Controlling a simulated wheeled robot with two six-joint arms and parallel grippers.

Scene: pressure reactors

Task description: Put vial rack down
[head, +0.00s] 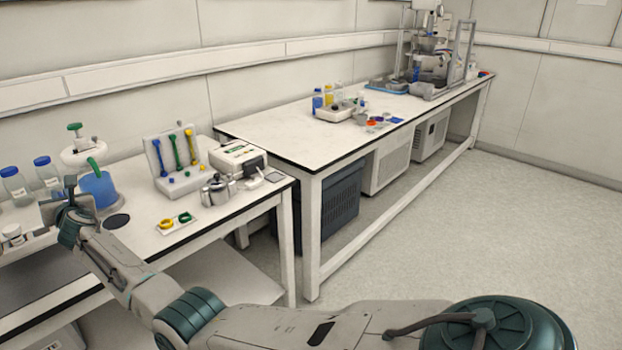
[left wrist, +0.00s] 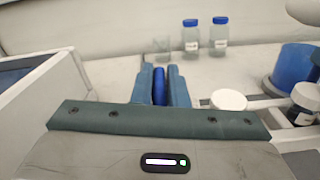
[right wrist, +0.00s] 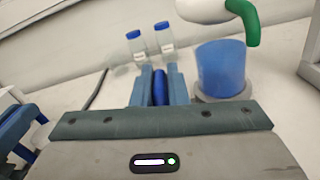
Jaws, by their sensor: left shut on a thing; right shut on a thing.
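The vial rack (head: 38,242) is a pale rack at the left edge of the head view, partly cut off, with a white-capped vial (head: 12,232) in it. My right gripper (head: 68,208) is at its right end. In the right wrist view, my right gripper (right wrist: 159,82) is shut on a blue handle (right wrist: 159,90). In the left wrist view, my left gripper (left wrist: 159,80) is shut on another blue handle (left wrist: 159,88). A white-capped vial (left wrist: 229,100) and a dark vial (left wrist: 304,104) show to its right. The rack's underside is hidden, so contact with the bench is unclear.
A blue vessel (head: 98,188) stands close by my right gripper, with two blue-capped bottles (head: 47,172) behind. A tool stand (head: 178,165), steel pot (head: 217,190) and coloured rings (head: 175,221) lie further right. Some bench (head: 140,213) is clear near the rings.

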